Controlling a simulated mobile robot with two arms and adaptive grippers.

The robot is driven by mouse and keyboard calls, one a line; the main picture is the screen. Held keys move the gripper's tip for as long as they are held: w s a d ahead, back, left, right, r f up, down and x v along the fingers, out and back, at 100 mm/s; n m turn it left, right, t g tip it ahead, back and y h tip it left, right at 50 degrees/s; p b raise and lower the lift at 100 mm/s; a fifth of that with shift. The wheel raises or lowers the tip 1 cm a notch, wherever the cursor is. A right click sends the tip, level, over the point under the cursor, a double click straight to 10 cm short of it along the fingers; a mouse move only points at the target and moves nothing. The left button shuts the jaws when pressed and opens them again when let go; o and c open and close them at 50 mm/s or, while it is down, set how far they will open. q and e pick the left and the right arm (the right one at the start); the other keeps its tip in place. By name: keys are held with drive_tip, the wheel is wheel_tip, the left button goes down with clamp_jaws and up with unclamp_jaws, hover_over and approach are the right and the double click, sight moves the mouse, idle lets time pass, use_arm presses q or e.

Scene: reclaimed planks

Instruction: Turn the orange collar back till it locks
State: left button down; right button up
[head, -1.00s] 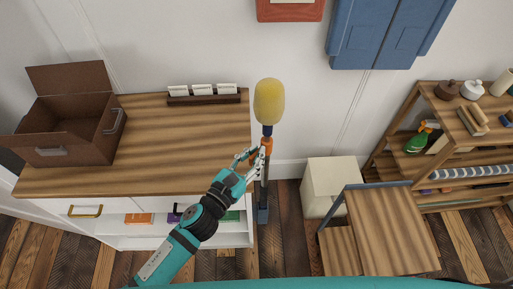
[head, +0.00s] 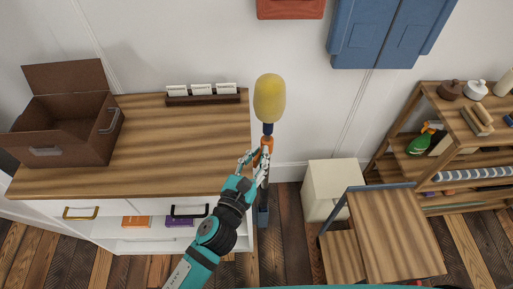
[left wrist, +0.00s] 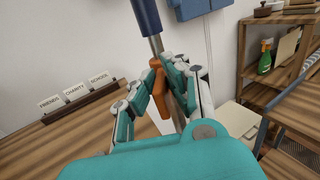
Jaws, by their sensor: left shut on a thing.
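The orange collar (head: 266,144) sits on an upright pole, below a dark blue sleeve (head: 267,129) and a yellow duster head (head: 270,98). In the left wrist view the collar (left wrist: 160,92) shows between the fingers, with the grey pole (left wrist: 157,45) above it. My left gripper (head: 257,160) is shut on the collar from the near side; its fingers hide part of it. The pole's blue foot (head: 263,216) stands near the floor beside the cabinet. Whether the collar is locked cannot be told. My right gripper is not in view.
A wooden-topped cabinet (head: 190,140) stands left of the pole, with a brown box (head: 60,150) and a card holder (head: 203,99) on it. A cream bin (head: 330,185), a wooden chair (head: 393,230) and a shelf unit (head: 450,165) stand to the right.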

use_arm(q)
drive_tip(key=shift+d+f+b, duration=0.1)
drive_tip(key=shift+d+b, duration=0.05)
drive_tip(key=shift+b, duration=0.3)
drive_tip(key=shift+s+d+n+t+y+b, duration=0.1)
drive_tip(key=shift+d+n+t+y+b, duration=0.15)
drive_tip(key=shift+n+y+b, duration=0.4)
drive_tip(key=shift+s+d+n+t+y+b, duration=0.1)
drive_tip(key=shift+n+t+y+b, duration=0.25)
drive_tip(key=shift+y+b, duration=0.45)
